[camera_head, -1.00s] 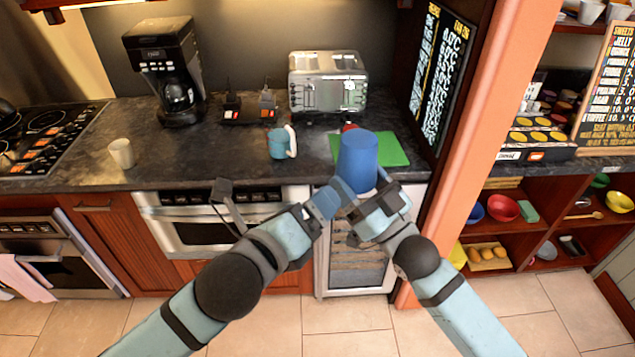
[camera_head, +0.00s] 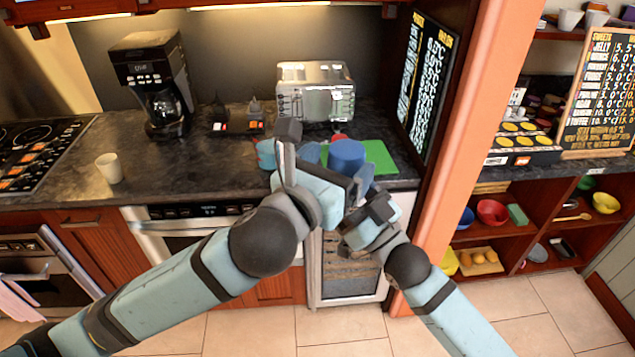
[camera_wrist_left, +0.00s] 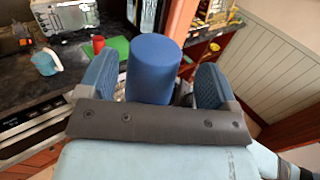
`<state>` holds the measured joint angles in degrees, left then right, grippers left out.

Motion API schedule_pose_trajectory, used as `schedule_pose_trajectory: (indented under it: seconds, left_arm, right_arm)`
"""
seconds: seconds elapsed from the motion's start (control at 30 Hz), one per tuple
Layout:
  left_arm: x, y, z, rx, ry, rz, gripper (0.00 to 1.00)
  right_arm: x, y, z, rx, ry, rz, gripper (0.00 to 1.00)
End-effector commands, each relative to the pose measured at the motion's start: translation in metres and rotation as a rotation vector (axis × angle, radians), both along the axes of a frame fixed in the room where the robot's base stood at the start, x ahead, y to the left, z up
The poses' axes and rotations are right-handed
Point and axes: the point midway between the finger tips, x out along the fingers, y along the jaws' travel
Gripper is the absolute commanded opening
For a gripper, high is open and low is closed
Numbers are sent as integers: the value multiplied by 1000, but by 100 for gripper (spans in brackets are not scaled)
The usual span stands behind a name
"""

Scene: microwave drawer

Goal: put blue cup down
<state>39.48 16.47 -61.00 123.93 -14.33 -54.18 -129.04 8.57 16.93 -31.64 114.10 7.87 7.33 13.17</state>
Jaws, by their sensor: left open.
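The blue cup (camera_head: 347,154) shows in the head view in front of the green board, its lower part hidden by my grippers. My left gripper (camera_head: 337,166) is open, with its fingers around the cup. In the left wrist view the cup (camera_wrist_left: 155,68) stands between the two spread fingers of the left gripper (camera_wrist_left: 155,82), with a visible gap on the right side. My right gripper (camera_head: 370,215) is just below and right of the cup; its fingertips are largely hidden, so its opening and any contact are unclear.
A green board (camera_head: 381,157) lies on the dark counter (camera_head: 215,165). A teal mug (camera_head: 266,153) is partly hidden behind my left gripper. A toaster (camera_head: 316,91), coffee maker (camera_head: 155,85) and white cup (camera_head: 109,168) stand on the counter. An orange pillar (camera_head: 468,130) rises on the right.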

Motion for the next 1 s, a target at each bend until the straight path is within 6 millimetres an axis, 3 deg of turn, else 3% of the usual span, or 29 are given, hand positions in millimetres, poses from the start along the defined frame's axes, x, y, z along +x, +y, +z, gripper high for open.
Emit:
schedule_pose_trajectory:
  seconds: [0.3, 0.67, 0.87, 0.93, 0.97, 1.0]
  left_arm:
    - [31, -23, 0, -1, 1, -1, 84]
    - [35, -25, 0, -1, 1, -1, 84]
    - [34, -25, 0, -2, 1, -2, 38]
    - [34, -26, 0, -2, 1, -3, 34]
    - [34, -26, 0, -2, 1, -3, 34]
    - [34, -26, 0, -2, 1, -3, 30]
  right_arm:
    - [0, 0, 0, 0, 0, 0, 42]
    - [0, 0, 0, 0, 0, 0, 42]
    - [0, 0, 0, 0, 0, 0, 43]
    - [0, 0, 0, 0, 0, 0, 43]
    - [0, 0, 0, 0, 0, 0, 68]
    - [0, 0, 0, 0, 0, 0, 77]
